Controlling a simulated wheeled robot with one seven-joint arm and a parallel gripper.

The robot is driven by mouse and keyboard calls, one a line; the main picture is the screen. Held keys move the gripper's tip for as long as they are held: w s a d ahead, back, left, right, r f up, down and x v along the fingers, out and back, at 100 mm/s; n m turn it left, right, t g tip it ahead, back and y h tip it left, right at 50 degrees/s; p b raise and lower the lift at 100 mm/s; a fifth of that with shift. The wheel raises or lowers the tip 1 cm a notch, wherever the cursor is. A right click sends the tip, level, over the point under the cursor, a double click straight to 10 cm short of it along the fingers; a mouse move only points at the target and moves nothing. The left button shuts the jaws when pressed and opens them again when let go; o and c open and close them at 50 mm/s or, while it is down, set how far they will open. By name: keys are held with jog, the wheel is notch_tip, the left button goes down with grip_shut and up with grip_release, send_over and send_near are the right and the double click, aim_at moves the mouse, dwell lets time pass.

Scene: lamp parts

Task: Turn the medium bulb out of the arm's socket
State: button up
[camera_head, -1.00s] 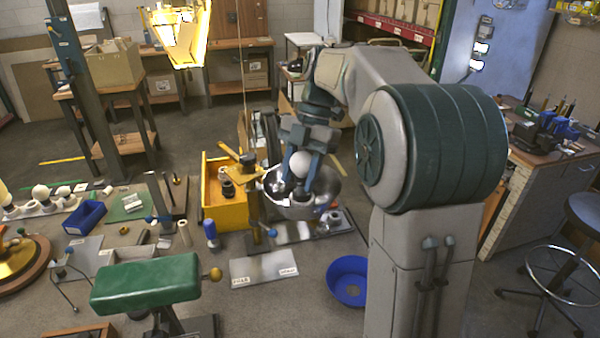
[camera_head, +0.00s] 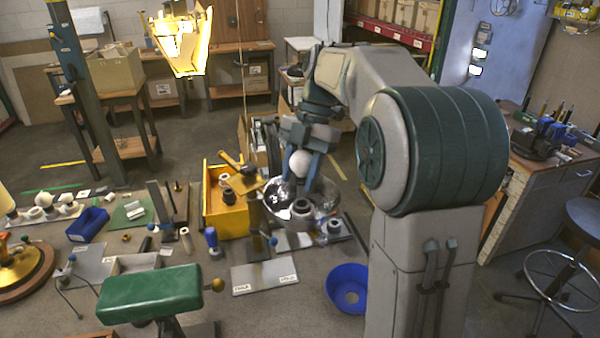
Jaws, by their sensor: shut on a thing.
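My gripper (camera_head: 300,183) points down in the middle of the camera_head view, with one blue finger on each side of a white round bulb (camera_head: 301,162). It is shut on this bulb. A shiny metal bowl-shaped shade (camera_head: 328,196) is below and around the fingertips. A dark ring-shaped piece (camera_head: 302,208), perhaps the socket, shows at the front of the shade. Whether the bulb's lower end is still in a socket is hidden by the fingers and shade.
A yellow open box (camera_head: 226,215) stands left of the shade. A blue bowl (camera_head: 348,287) is on the floor in front. A green padded stool (camera_head: 150,292) and blue tray (camera_head: 87,224) are at left. Several white bulbs (camera_head: 45,199) stand at far left.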

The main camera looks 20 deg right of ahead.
aim_at(300, 154)
jog(key=shift+r+p, duration=1.6)
jog(key=shift+r, duration=0.45)
